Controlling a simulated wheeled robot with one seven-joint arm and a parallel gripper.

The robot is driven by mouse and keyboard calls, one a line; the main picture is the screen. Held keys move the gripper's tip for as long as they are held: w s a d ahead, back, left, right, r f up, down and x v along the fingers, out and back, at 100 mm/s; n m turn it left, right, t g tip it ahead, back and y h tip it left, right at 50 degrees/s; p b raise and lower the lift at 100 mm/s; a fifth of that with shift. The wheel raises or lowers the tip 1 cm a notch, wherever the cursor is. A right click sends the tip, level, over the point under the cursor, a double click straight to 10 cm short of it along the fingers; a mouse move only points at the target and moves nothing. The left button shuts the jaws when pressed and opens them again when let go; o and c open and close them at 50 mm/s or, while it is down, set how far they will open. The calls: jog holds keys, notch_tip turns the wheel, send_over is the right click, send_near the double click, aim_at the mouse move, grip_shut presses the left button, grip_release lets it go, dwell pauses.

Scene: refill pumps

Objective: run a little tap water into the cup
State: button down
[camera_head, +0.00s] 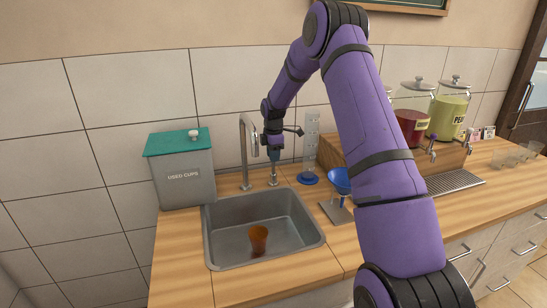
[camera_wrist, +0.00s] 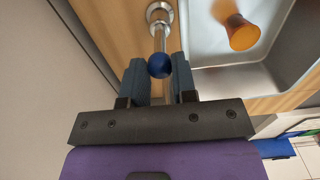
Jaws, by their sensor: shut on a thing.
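An orange cup (camera_head: 258,241) stands in the steel sink (camera_head: 225,248); in the wrist view the cup (camera_wrist: 242,33) shows at the upper right. The tall curved tap (camera_head: 244,160) rises behind the sink, its spout above the basin. No stream of water is visible. Beside the tap is a lever (camera_head: 273,182) on a small round base, tipped with a blue ball knob (camera_wrist: 159,66). My gripper (camera_head: 273,152) reaches down to this lever. In the wrist view its two fingers (camera_wrist: 160,78) are on either side of the blue knob, shut on it.
A grey "USED CUPS" bin (camera_head: 183,178) with a green lid stands left of the sink. A blue funnel (camera_head: 340,181) on a stand and a clear cylinder (camera_head: 311,145) with a blue base are to the right. Drink dispensers (camera_head: 449,112) stand farther right. My arm covers part of the counter.

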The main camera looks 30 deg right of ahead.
jog(key=shift+s+a, duration=0.1)
jog(key=shift+s, duration=0.45)
jog(key=shift+s+f, duration=0.1)
jog(key=shift+s, duration=0.15)
jog(key=shift+w, duration=0.15)
dwell(2.5)
jog(key=shift+w, duration=0.65)
jog(key=shift+w+d, duration=0.25)
jog(key=shift+w, duration=0.1)
jog(key=c, duration=1.8)
grip_release()
jog(key=shift+w, duration=0.25)
jog(key=shift+o, duration=1.3)
jog(key=shift+w+d, duration=0.1)
jog(key=shift+w, duration=0.05)
